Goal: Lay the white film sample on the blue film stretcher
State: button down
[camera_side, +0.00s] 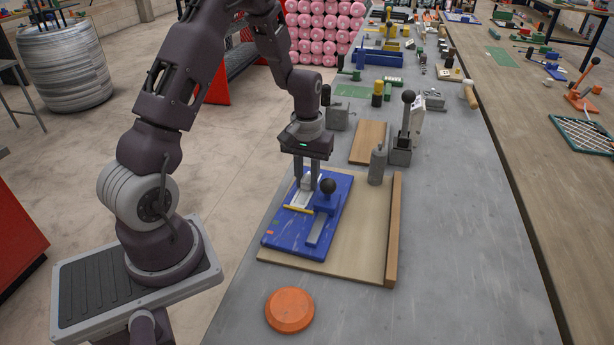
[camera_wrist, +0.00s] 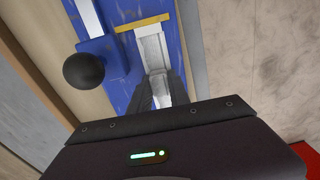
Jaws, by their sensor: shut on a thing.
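The blue film stretcher (camera_side: 285,237) lies on a wooden board. It has a yellow bar (camera_side: 298,208) and a black ball knob (camera_side: 328,186), and also shows in the wrist view (camera_wrist: 120,88). My gripper (camera_side: 306,187) points down over the far part of the stretcher, its fingers shut on the white film sample (camera_side: 303,199). In the wrist view, the pale sample (camera_wrist: 152,48) runs from between the fingers (camera_wrist: 158,88) toward the yellow bar (camera_wrist: 143,23). It is at or just above the stretcher; I cannot tell if it touches. The fingers hide part of it.
The board has a raised wooden edge (camera_side: 393,230) on the right. A grey cylinder (camera_side: 377,166) and a lever with a black knob (camera_side: 401,130) stand beyond the stretcher. An orange disc (camera_side: 289,310) lies in front. The bench is clear to the right.

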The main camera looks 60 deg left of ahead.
jog(key=c, duration=1.1)
grip_release()
jog(key=shift+c, duration=0.2)
notch_tip(320, 180, up, 7)
jog(key=shift+r, duration=0.1)
jog(key=shift+d+r, duration=0.1)
jog(key=s+d+r+m+t, duration=0.35)
jog(key=s+d+r, duration=0.45)
jog(key=d+r, duration=0.5)
jog(key=s+d+r+m+t, duration=0.1)
jog(key=s+d+m, duration=0.1)
jog(key=s, duration=0.3)
jog(key=s+d+r+m+t, duration=0.1)
jog(key=s+r+m, duration=0.1)
jog(key=s, duration=0.4)
jog(key=shift+s+d+r+m, duration=0.2)
jog(key=shift+s+d+m, duration=0.05)
jog(key=shift+d+m, duration=0.1)
